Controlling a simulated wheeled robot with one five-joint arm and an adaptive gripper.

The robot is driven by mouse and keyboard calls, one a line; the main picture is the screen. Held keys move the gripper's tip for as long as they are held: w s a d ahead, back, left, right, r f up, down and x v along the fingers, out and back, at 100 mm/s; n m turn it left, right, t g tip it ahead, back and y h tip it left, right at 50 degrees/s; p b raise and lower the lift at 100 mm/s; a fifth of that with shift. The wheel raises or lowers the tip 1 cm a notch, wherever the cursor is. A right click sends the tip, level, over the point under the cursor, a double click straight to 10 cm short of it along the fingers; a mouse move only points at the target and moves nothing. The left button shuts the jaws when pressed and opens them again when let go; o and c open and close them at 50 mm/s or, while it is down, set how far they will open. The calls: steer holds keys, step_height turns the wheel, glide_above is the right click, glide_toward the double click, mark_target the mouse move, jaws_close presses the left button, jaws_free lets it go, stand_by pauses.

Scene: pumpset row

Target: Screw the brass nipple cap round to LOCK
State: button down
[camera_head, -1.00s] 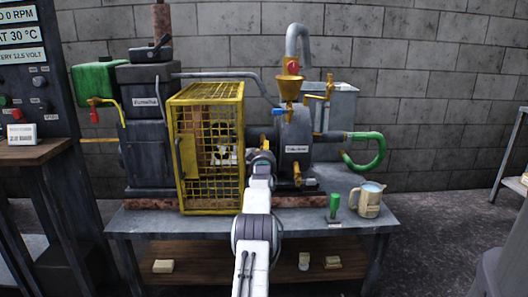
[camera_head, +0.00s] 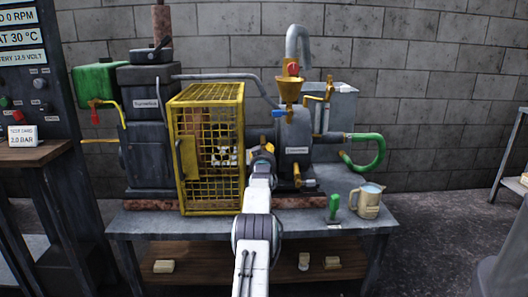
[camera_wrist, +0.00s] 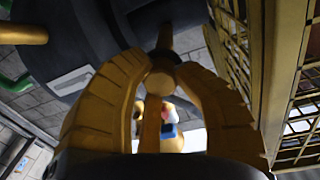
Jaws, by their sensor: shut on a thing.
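My gripper (camera_head: 264,153) is between the yellow mesh cage and the round grey pump housing (camera_head: 296,135). In the wrist view its ribbed yellow fingers (camera_wrist: 160,68) close on a small round brass piece, the nipple cap (camera_wrist: 162,82). In the head view my gripper hides the cap. No LOCK mark is readable in either view.
The yellow mesh cage (camera_head: 208,150) stands close on the left of my gripper; its mesh fills the right side of the wrist view. A brass funnel (camera_head: 289,90) tops the pump.

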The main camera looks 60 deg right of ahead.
steer(key=shift+s+d+r+m, duration=0.15)
steer(key=shift+s+r+m, duration=0.2)
steer(key=shift+r+m, duration=0.2)
steer(key=shift+m, duration=0.25)
steer(key=shift+m+p, duration=0.5)
steer(key=shift+m, duration=0.4)
steer(key=c, duration=1.4)
jaws_free()
steer(key=shift+f, duration=0.1)
steer(key=shift+o, duration=0.9)
steer(key=shift+s+d, duration=0.1)
steer(key=shift+d, duration=0.05)
steer(key=o, duration=0.4)
steer(key=shift+f, duration=0.3)
steer(key=shift+w, duration=0.2)
steer(key=shift+a+f, duration=0.15)
steer(key=shift+a, duration=0.05)
